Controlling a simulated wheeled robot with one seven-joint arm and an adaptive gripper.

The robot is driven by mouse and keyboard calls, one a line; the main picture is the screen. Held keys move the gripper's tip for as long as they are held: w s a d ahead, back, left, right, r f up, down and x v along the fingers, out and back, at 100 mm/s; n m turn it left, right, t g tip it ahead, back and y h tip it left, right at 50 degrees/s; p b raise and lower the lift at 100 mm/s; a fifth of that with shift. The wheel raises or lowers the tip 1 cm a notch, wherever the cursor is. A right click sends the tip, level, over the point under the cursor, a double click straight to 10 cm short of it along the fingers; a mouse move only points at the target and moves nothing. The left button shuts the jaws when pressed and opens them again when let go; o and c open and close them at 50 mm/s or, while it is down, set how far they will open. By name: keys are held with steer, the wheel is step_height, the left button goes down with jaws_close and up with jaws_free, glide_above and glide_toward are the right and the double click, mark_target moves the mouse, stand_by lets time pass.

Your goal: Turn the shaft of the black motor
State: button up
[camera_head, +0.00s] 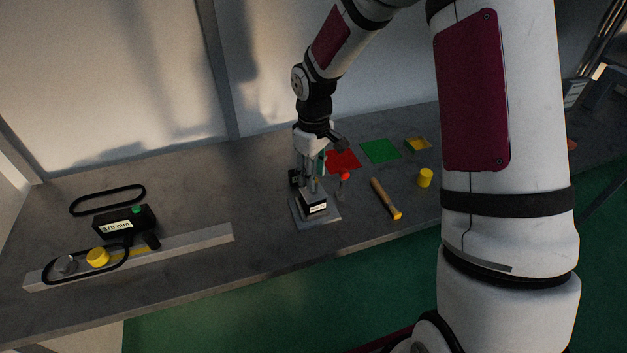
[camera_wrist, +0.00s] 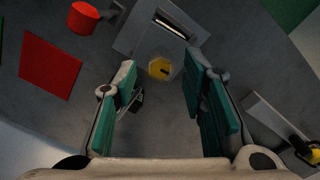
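A black block with a white label (camera_head: 314,208) stands on a grey base plate (camera_head: 331,219) near the middle of the bench; I cannot tell for certain that it is the black motor. My gripper (camera_head: 312,187) points down right over it and hides its top. In the wrist view my gripper (camera_wrist: 162,78) is open, with its teal-padded fingers apart. A small black part with a light label shows behind the left finger.
At the left are a black box reading 370 mm (camera_head: 124,221), a grey rail (camera_head: 195,241) with a yellow pulley (camera_head: 97,257), and belts. A hammer (camera_head: 386,199), yellow cylinder (camera_head: 425,178), red knob (camera_head: 344,176), red mat (camera_head: 343,161) and green mat (camera_head: 379,151) are at the right.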

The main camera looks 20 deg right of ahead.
step_height(320, 180, up, 9)
stand_by(0.3)
stand_by(0.4)
steer(key=s+r+m+t, duration=0.2)
steer(key=s+r, duration=0.6)
steer(key=s, duration=0.4)
steer(key=s+r+m+t, duration=0.3)
steer(key=s+r+m, duration=0.2)
steer(key=s, duration=0.8)
step_height(320, 180, up, 4)
steer(key=shift+f+t+b, duration=0.25)
steer(key=shift+t+b, duration=0.05)
steer(key=shift+b, duration=0.1)
steer(key=shift+w, duration=0.1)
